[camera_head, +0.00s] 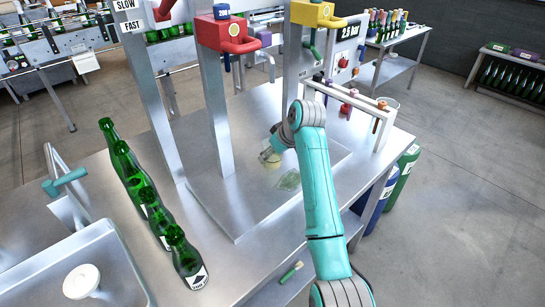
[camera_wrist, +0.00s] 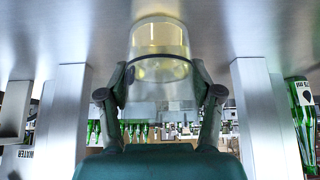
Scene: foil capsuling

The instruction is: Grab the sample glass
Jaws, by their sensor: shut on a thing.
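The sample glass (camera_wrist: 158,45) is a clear tumbler with pale yellow liquid in it. In the wrist view it sits between the two dark fingers of my gripper (camera_wrist: 161,78), which touch it on both sides. The wrist view appears upside down, with the metal table top along its upper edge. In the head view the glass (camera_head: 271,161) is small and partly hidden by my gripper (camera_head: 272,152), over the metal plate on the table. I cannot tell whether its base touches the plate.
A row of green bottles (camera_head: 145,195) stands left of the plate, beside a sink (camera_head: 95,270). Metal posts (camera_head: 213,110) carry a red unit (camera_head: 226,36) and a yellow unit (camera_head: 316,13) behind. A tool rack (camera_head: 350,98) stands at the right. A brush (camera_head: 291,272) lies near the front edge.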

